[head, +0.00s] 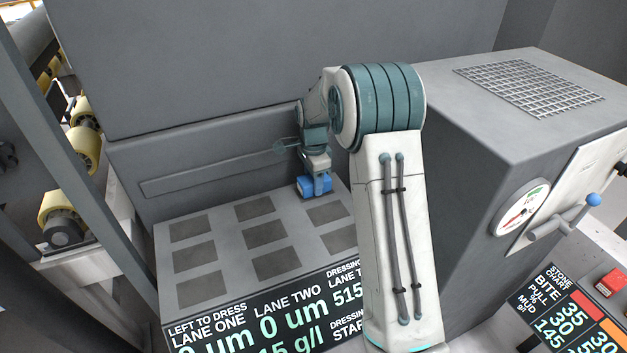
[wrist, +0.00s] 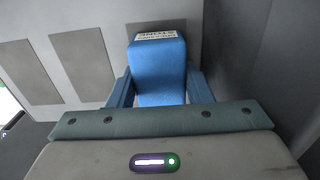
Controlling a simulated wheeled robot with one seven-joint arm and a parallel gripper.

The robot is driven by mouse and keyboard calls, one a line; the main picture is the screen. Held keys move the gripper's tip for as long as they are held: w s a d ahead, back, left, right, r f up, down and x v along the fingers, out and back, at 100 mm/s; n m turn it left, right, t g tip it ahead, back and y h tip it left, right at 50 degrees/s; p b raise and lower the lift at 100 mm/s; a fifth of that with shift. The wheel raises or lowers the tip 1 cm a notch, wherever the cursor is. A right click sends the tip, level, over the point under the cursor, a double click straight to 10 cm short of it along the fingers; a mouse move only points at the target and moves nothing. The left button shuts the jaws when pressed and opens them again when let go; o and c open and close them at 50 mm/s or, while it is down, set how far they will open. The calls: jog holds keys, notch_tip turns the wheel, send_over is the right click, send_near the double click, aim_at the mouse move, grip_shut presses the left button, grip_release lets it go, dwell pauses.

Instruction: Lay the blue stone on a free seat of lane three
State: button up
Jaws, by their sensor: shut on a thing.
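My gripper (head: 315,178) is shut on the blue stone (head: 317,187) at the back right of the slab (head: 222,229). The stone is over the back of the right-hand column of dark seats, which I take as lane three; its back seat is hidden. I cannot tell whether the stone touches the slab. In the wrist view the blue stone (wrist: 158,72), with a white label at its far end, sits between my two blue fingers. Lane three's middle seat (head: 326,213) and front seat (head: 339,240) look bare; my arm partly covers the front one.
The left-hand seats (head: 194,251) and middle seats (head: 265,234) look bare. A grey wall (head: 220,165) rises behind the slab. A large grey housing (head: 460,140) stands to the right. A display panel (head: 270,315) is along the front, its right part hidden by my arm.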

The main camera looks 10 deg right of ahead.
jog(key=shift+f, duration=0.1)
jog(key=o, duration=1.1)
notch_tip(320, 180, up, 11)
jog(key=p, duration=0.2)
jog(key=s+r+n, duration=0.3)
jog(key=s+r, duration=0.1)
jog(key=s, duration=0.2)
jog(key=s+f+n+t, duration=0.1)
jog(key=s+n, duration=1.1)
jog(key=s, duration=1.3)
jog(key=shift+s+f+n+t, duration=0.3)
jog(key=shift+n+t, duration=0.1)
jog(key=shift+t, duration=0.1)
